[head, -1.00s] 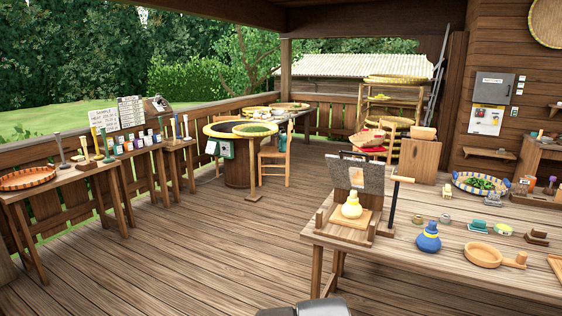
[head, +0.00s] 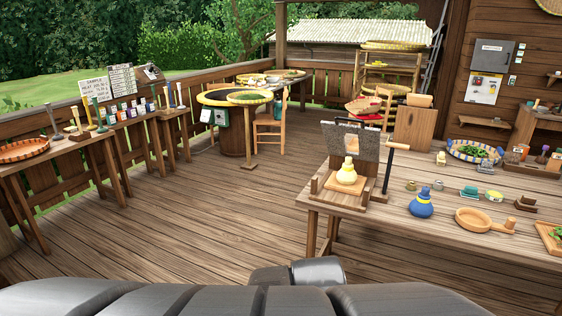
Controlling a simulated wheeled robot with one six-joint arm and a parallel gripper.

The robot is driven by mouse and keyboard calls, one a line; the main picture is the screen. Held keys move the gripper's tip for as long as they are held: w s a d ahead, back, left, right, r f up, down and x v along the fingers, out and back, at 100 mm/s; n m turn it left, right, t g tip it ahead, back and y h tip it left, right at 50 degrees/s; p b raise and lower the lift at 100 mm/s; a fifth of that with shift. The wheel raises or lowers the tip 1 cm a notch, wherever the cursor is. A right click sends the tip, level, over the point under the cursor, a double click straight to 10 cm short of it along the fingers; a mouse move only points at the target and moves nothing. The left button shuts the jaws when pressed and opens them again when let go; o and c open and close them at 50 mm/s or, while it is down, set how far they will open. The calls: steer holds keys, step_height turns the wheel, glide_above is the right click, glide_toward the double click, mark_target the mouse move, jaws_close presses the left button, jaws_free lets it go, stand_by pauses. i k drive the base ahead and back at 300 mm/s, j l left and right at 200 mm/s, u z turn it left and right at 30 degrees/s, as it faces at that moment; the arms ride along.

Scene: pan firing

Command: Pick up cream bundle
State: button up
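The cream bundle (head: 346,175) is a pale yellow, rounded cloth bundle with a narrow knotted top. It sits upright on a wooden stand (head: 335,203) at the near left corner of the right-hand table (head: 480,258). A grey upright slab (head: 356,142) stands behind it. Dark grey links of my arm fill the bottom edge of the head view, well in front of and apart from the bundle. My gripper's fingers do not show.
A dark post with a wooden handle (head: 397,146) rises beside the stand. A blue bundle (head: 421,206) and a wooden pan (head: 480,218) lie to the right. A bench (head: 62,148) lines the left railing. The plank floor (head: 225,225) between is clear.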

mark_target(347, 176)
steer(key=i+l+u, duration=0.15)
steer(key=i+l, duration=0.15)
steer(key=i+l+u, duration=0.15)
steer(key=i+l, duration=0.15)
steer(key=i+l+u, duration=0.15)
steer(key=l, duration=0.25)
steer(key=i+l+u, duration=0.1)
steer(key=i+l, duration=0.3)
steer(key=i+l+u, duration=0.15)
steer(key=l, duration=0.3)
steer(key=i, duration=0.05)
